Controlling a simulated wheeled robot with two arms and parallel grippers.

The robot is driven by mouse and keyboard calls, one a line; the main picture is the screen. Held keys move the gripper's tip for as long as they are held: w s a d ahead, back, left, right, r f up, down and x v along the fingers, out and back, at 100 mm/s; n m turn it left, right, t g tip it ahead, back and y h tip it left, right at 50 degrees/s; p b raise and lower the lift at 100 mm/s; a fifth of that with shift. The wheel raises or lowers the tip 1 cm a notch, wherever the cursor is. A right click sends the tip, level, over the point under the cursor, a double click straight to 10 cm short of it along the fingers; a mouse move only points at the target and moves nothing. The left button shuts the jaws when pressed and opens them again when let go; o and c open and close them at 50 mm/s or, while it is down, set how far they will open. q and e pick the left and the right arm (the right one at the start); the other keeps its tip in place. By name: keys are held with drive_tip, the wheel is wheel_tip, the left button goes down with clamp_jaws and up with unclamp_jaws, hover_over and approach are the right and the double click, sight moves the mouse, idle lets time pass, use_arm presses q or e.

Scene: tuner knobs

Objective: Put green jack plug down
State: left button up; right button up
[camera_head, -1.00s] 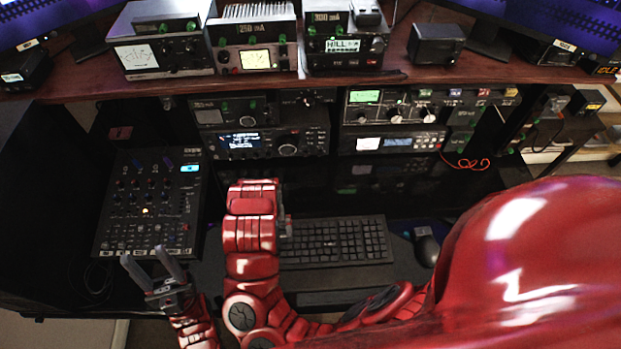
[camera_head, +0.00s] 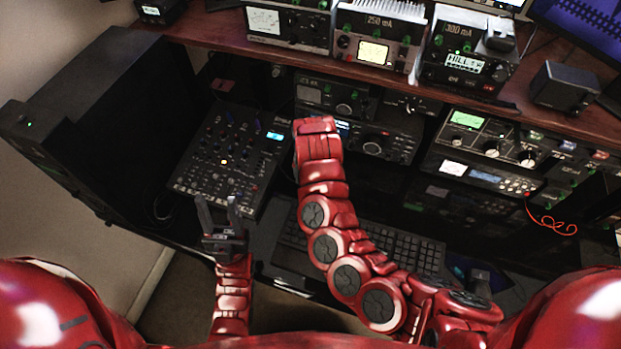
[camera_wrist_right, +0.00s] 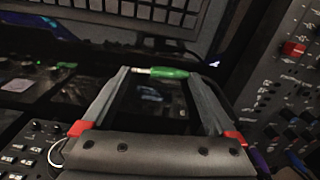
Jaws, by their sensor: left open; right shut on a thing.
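The green jack plug (camera_wrist_right: 168,73) shows in the right wrist view, with a silver tip at its left end. It lies crosswise between the fingertips of my right gripper (camera_wrist_right: 162,76), which is shut on it. In the head view my right arm reaches to the middle of the desk; its gripper and the plug are hidden there behind the red wrist. My left gripper (camera_head: 218,205) is open and empty, in front of the black mixer panel (camera_head: 205,180).
The keyboard (camera_head: 405,250) lies under and right of my right arm. Radio units (camera_head: 375,142) fill the shelf behind it. A wooden upper shelf (camera_head: 300,62) carries meters and a speaker (camera_head: 565,85). A red coiled cable (camera_head: 552,222) hangs at right.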

drive_tip(key=shift+w+a+r, duration=0.1)
drive_tip(key=shift+w+a, duration=0.15)
drive_tip(key=shift+w, duration=0.45)
drive_tip(key=shift+w+a+f, duration=0.15)
drive_tip(key=shift+w+f, duration=0.1)
drive_tip(key=shift+w, duration=0.25)
drive_tip(key=shift+f+p, duration=0.65)
drive_tip(key=shift+f, duration=1.05)
drive_tip(key=shift+f, duration=0.1)
drive_tip(key=o, duration=1.1)
